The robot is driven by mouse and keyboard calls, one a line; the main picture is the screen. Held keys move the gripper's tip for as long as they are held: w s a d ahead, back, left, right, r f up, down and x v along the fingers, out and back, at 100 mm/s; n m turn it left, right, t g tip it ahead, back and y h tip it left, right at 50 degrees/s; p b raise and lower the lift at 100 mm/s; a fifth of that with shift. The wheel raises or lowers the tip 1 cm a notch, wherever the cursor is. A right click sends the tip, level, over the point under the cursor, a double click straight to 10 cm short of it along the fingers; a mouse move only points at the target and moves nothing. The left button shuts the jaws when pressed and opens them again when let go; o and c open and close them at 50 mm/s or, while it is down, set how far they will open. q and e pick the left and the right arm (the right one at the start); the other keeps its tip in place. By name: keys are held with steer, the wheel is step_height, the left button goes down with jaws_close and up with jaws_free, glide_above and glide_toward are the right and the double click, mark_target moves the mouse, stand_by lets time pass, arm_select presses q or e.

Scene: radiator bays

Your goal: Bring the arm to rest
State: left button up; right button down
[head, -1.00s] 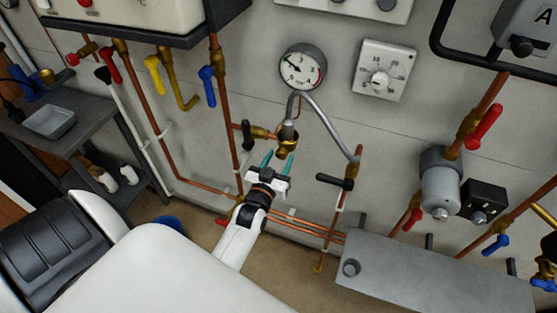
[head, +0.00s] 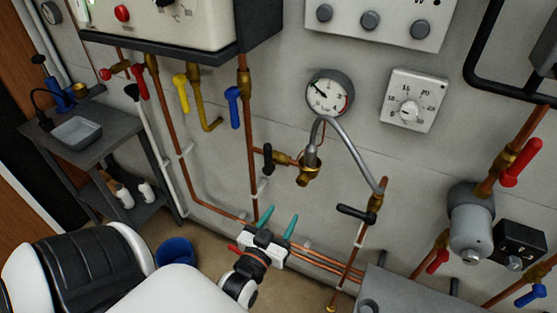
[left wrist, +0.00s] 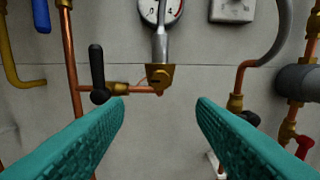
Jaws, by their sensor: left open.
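My left gripper (head: 279,226) is open and empty in the head view, with its two teal fingers pointing up toward the wall pipes. It sits below the brass fitting (head: 309,172) at the lower end of the grey flexible hose (head: 350,150), and apart from it. In the left wrist view the teal fingers (left wrist: 160,115) are spread wide, with only wall between them. The brass fitting (left wrist: 160,77) shows beyond and above the gap. My right gripper is not in view.
A black-handled valve (head: 268,159) is left of the fitting and another (head: 357,214) is to the right. A pressure gauge (head: 329,93) and a dial box (head: 413,100) are above. A grey box (head: 410,295) is at lower right. A blue bucket (head: 175,252) stands on the floor.

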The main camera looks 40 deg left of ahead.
arm_select(q)
steer(key=shift+s+d, duration=0.1)
steer(key=shift+s, duration=0.3)
steer(key=s+d+f+m+g+h+b, duration=0.1)
steer(key=s+d+f+g+h, duration=0.15)
steer(key=f, duration=0.85)
steer(key=s+d+f+m+g+h+b, duration=0.1)
steer(key=s+d+f+g, duration=0.15)
steer(key=f, duration=0.75)
steer(key=s+d+f+m+g+h+b, duration=0.15)
steer(key=d+f, duration=0.25)
steer(key=f, duration=0.7)
steer(key=s+a+f+m+g+b, duration=0.1)
steer(key=s+a+f+g, duration=0.2)
steer(key=s+f+g, duration=0.7)
steer(key=s+f, duration=1)
steer(key=s, duration=0.4)
steer(key=shift+s+a+f+m+y+b, duration=0.2)
steer(key=shift+a+m+y+b, duration=0.1)
steer(key=shift+m, duration=0.05)
